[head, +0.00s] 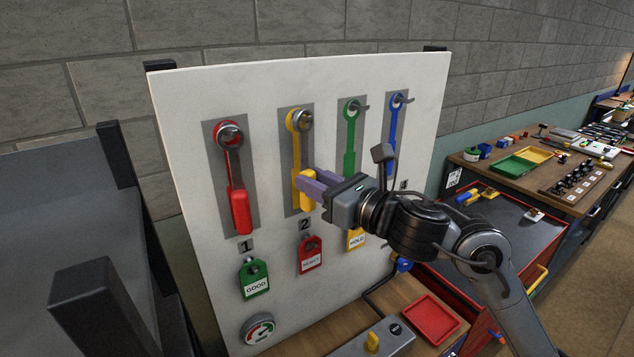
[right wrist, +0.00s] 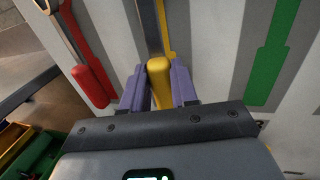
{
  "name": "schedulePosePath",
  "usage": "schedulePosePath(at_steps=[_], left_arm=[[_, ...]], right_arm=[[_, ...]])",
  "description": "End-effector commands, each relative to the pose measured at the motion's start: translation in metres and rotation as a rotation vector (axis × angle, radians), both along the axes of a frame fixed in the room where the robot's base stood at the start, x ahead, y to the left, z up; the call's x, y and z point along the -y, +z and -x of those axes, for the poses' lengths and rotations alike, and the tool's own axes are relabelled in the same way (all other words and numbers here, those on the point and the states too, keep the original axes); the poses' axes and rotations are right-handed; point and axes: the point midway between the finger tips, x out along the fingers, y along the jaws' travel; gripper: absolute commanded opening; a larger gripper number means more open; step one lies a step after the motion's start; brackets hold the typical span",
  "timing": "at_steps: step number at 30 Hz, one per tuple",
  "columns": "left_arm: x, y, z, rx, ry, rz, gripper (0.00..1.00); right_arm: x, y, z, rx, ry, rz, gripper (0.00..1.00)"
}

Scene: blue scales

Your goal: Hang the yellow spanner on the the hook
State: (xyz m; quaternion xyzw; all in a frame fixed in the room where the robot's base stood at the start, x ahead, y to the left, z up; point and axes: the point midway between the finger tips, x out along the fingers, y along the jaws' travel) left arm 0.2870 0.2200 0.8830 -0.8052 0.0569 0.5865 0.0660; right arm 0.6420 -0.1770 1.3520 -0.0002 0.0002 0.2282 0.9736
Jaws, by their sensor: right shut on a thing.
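The yellow spanner (head: 296,150) is upright against the white board, in front of the second grey strip. Its ring end is at the second hook (head: 305,119), and the hook's round end shows within the ring; whether the ring bears on the hook I cannot tell. My right gripper (head: 308,188) is shut on the spanner's thick yellow handle near its lower end. In the right wrist view the purple fingers (right wrist: 158,88) lie on both sides of the yellow handle (right wrist: 159,80). The spanner's ring is out of that view. My left gripper is not in view.
Tags, including a green one (head: 253,279), and a gauge (head: 257,328) are lower on the board (head: 200,290). A red tray (head: 432,318) lies on the bench below.

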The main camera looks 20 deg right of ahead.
Motion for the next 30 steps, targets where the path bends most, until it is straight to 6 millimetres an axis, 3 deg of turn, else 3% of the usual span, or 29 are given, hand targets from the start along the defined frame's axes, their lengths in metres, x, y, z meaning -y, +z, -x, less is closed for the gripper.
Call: schedulePosePath(at_steps=[11, 12, 17, 30], left_arm=[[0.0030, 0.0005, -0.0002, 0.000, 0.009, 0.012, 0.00], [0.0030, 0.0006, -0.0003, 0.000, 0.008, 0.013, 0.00], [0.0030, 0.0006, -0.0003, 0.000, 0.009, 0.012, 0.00], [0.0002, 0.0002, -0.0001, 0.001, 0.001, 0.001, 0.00]], right_arm=[[0.0002, 0.0008, 0.0002, 0.002, 0.000, -0.001, 0.00], [0.0002, 0.0008, 0.0002, 0.001, 0.000, 0.000, 0.34], [0.0002, 0.0006, 0.0001, 0.001, 0.000, 0.000, 0.58], [0.0000, -0.0003, 0.0000, -0.001, 0.000, 0.000, 0.58]])
